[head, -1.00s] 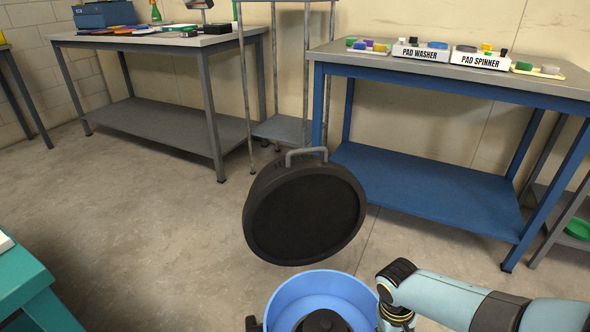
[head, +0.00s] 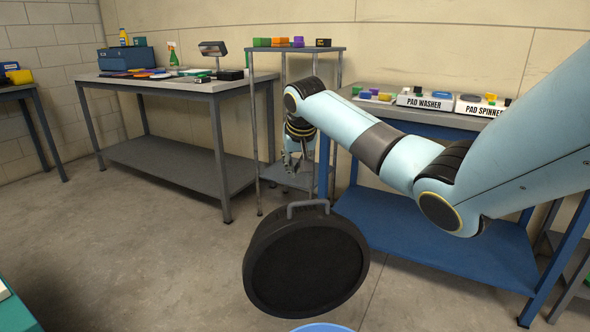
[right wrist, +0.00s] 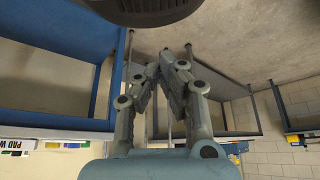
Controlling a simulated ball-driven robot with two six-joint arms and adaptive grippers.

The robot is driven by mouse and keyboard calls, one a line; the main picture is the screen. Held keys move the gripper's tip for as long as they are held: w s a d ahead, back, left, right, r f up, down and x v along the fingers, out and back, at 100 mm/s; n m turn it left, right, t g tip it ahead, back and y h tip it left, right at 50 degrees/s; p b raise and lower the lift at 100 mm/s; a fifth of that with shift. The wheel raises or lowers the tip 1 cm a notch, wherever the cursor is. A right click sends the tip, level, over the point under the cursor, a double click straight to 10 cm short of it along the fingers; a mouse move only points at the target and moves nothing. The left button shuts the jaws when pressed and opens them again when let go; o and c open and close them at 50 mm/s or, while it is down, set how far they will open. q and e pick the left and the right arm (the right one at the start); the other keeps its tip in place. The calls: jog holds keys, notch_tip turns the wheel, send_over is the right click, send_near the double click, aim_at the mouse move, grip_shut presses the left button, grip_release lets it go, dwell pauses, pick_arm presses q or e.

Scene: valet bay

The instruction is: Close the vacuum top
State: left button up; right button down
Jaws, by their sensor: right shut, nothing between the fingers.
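The vacuum top (head: 306,266) is a round black lid with a grey handle (head: 308,207). It stands tilted up on edge behind the blue vacuum drum (head: 322,328), and only a sliver of the drum's rim shows at the bottom of the head view. My right gripper (head: 294,168) hangs above and behind the lid's handle, apart from it, fingers pointing down. In the right wrist view the fingers (right wrist: 165,54) are together with nothing between them, and the dark lid (right wrist: 145,8) shows at the top edge. My left gripper is not in view.
A blue table (head: 440,235) with labelled pad boxes stands behind on the right. A grey bench (head: 180,162) with a toolbox stands at the back left. A narrow shelf stand (head: 290,50) is between them. Floor left of the lid is clear.

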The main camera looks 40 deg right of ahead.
jog(key=b+x, duration=0.2)
jog(key=x, duration=0.5)
jog(key=shift+s+a, duration=0.1)
jog(key=s, duration=0.1)
jog(key=s+a, duration=0.1)
jog(key=shift+s+a+p, duration=0.3)
jog(key=shift+s+a, duration=0.05)
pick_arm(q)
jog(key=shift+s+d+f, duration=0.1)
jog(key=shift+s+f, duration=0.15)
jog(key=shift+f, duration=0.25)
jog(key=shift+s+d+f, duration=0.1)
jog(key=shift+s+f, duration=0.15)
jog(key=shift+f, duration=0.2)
pick_arm(e)
jog(key=shift+s+a+f, duration=0.1)
jog(key=shift+s+a, duration=0.15)
jog(key=shift+s, duration=0.1)
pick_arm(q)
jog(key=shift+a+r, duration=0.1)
